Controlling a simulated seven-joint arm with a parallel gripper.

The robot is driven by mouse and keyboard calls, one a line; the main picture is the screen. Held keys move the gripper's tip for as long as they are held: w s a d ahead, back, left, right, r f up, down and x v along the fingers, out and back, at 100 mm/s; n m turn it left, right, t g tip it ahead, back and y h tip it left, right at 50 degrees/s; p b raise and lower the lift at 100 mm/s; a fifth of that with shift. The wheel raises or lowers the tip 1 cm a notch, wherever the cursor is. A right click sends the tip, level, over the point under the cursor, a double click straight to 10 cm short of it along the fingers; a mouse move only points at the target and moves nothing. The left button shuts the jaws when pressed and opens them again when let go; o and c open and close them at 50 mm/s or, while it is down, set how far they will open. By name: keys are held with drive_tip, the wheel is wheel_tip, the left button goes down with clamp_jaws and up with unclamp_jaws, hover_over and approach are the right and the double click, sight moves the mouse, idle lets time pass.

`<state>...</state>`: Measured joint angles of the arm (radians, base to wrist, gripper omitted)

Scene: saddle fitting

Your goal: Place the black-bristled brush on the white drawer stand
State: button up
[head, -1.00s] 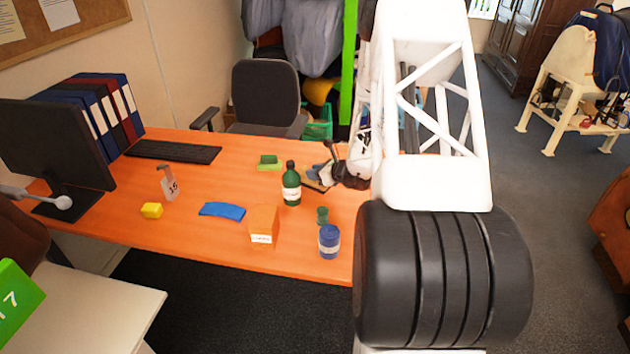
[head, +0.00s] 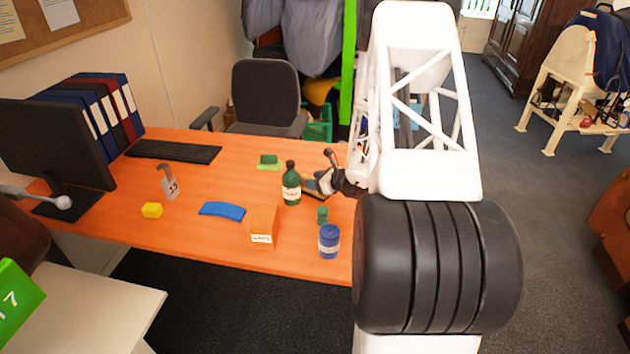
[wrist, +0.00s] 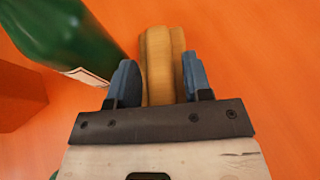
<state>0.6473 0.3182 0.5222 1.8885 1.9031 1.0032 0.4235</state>
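A tan wooden-looking piece (wrist: 160,62), which appears to be the brush, lies between the fingers of my gripper (wrist: 163,80) in the wrist view. Its black bristles do not show. The blue-grey fingers stand close along both sides of it; I cannot tell whether they press on it. In the head view my gripper (head: 316,186) is low over the desk, just right of the green bottle, and the brush is mostly hidden there. A white cabinet top (head: 95,305), likely the white drawer stand, is at the lower left of the head view; its front is out of sight.
The green bottle (head: 291,185) stands close to my gripper, also in the wrist view (wrist: 65,40). An orange box (head: 263,226), a blue can (head: 329,241), a small green item (head: 322,215) and a blue curved piece (head: 222,211) share the orange desk (head: 190,240). A monitor (head: 55,145) stands left.

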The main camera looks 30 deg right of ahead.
drive_tip(key=shift+o, duration=0.4)
drive_tip(key=shift+r, duration=0.1)
drive_tip(key=shift+s+r, duration=0.1)
drive_tip(key=shift+s, duration=0.05)
drive_tip(key=v, duration=1.1)
drive_tip(key=shift+s+d+r, duration=0.15)
drive_tip(key=shift+s+d, duration=0.05)
drive_tip(key=shift+a, duration=0.1)
